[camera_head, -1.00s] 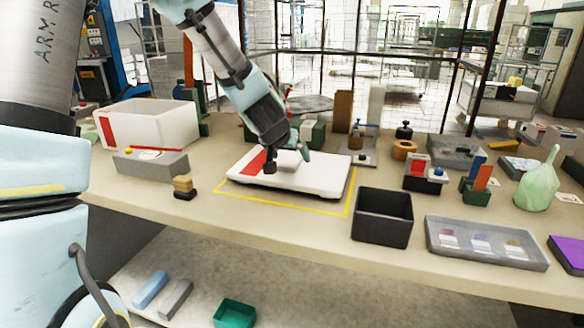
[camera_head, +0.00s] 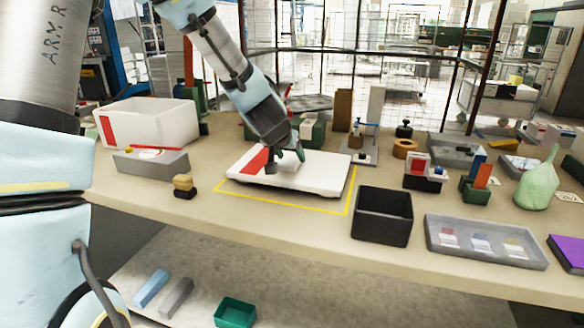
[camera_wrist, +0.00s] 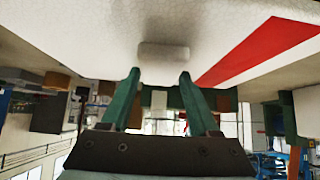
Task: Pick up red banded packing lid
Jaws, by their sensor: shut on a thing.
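The packing lid (camera_head: 322,178) is a flat white slab with a red band across its left part. It lies on the bench inside a yellow outline, and I cannot tell any gap under it. In the wrist view the lid (camera_wrist: 90,40) fills the top, with the red band to the right. A small pale block handle (camera_wrist: 163,50) stands on it. My gripper (camera_head: 286,164) reaches down over the lid from above.
A white open box (camera_head: 160,125) with a red stripe stands at the back left, a grey block (camera_head: 150,163) before it. A black bin (camera_head: 382,217) stands close right of the outline, with a grey tray (camera_head: 487,243) farther right. Several fixtures stand behind the lid.

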